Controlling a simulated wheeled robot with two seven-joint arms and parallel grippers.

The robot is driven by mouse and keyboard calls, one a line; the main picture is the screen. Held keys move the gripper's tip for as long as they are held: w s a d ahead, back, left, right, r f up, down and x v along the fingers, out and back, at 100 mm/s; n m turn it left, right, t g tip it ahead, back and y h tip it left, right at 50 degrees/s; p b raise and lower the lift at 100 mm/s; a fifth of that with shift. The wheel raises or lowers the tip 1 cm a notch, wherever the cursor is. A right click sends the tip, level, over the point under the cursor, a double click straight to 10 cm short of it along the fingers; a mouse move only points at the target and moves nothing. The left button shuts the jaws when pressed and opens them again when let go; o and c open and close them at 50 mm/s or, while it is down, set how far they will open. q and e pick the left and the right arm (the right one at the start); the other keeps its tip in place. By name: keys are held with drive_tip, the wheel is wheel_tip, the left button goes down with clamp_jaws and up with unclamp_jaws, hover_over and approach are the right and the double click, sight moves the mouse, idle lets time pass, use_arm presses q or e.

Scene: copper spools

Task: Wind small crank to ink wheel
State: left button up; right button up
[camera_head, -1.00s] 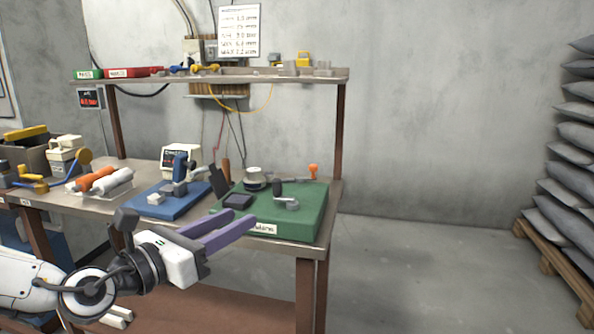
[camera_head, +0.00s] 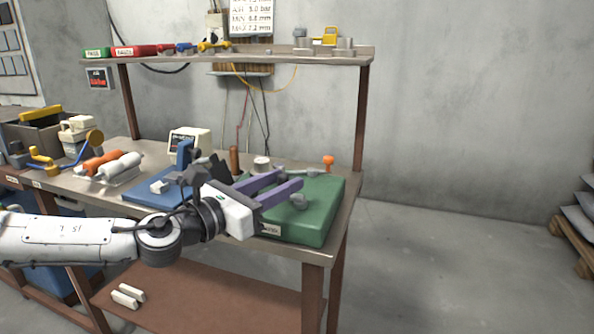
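A green base (camera_head: 320,222) with a white label sits at the right end of the workbench. On it, a small grey crank (camera_head: 299,202) shows just below the near finger; its dark handle is hidden by my fingers. A round light-topped wheel part (camera_head: 261,163) stands at the back of the base, perhaps the ink wheel; its lower part is partly covered. My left gripper (camera_head: 288,178) has two purple fingers spread apart above the base, reaching over the crank from the left. Nothing shows clearly between them. My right gripper is not in view.
An orange-knobbed lever (camera_head: 328,163) stands at the back of the base. A blue press-like device (camera_head: 158,190) and a white display box (camera_head: 189,141) are left of it. Orange and white rollers (camera_head: 112,164) lie further left. A shelf (camera_head: 240,58) spans above; open floor lies right.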

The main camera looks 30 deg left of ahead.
sight(287, 177)
use_arm(q)
drive_tip(key=w, duration=0.1)
drive_tip(key=w+p, duration=0.2)
drive_tip(key=shift+w+d+r, duration=0.2)
drive_tip(key=shift+w+r, duration=0.05)
drive_tip(key=shift+w, duration=0.1)
drive_tip(key=shift+w+d+f, duration=0.2)
drive_tip(key=shift+w+f, duration=0.05)
drive_tip(key=shift+w, duration=0.5)
clamp_jaws()
